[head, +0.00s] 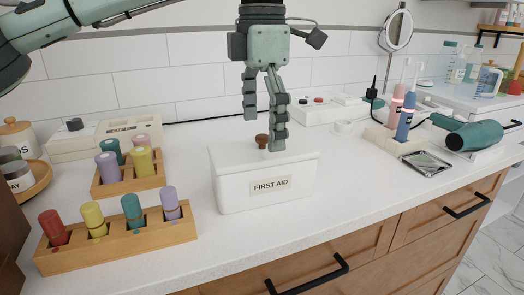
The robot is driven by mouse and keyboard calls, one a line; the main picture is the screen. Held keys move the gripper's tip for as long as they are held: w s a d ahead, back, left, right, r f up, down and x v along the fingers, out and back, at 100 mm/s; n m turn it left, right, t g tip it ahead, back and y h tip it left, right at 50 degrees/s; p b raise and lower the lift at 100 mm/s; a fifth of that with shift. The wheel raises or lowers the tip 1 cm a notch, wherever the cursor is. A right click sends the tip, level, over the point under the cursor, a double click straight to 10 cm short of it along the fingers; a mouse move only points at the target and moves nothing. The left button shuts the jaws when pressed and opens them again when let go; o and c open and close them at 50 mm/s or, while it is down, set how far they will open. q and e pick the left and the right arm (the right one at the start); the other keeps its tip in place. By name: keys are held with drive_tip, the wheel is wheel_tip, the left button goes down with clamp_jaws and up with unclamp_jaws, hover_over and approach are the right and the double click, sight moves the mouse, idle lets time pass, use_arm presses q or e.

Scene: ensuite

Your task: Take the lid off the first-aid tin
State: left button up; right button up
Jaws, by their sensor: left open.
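The white first-aid tin (232,192) stands upright on the white counter, with a "FIRST AID" label on its front. Its pale lid (228,154) is on top, with a small brown knob (262,141) near the middle. My left gripper (265,132) points down over the tin and is open. Its fingers are spread on either side of the knob in the picture, the right one in front of the lid. I cannot tell whether a finger touches the lid. My right gripper is not in view.
Wooden racks (120,245) with coloured cylinders stand to the left. A green hair dryer (474,135), a small metal tray (426,163) and two electric toothbrushes (405,117) are to the right. Counter in front of the tin is clear.

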use_arm(q)
drive_tip(key=shift+f, duration=0.85)
drive_tip(key=shift+c, duration=0.2)
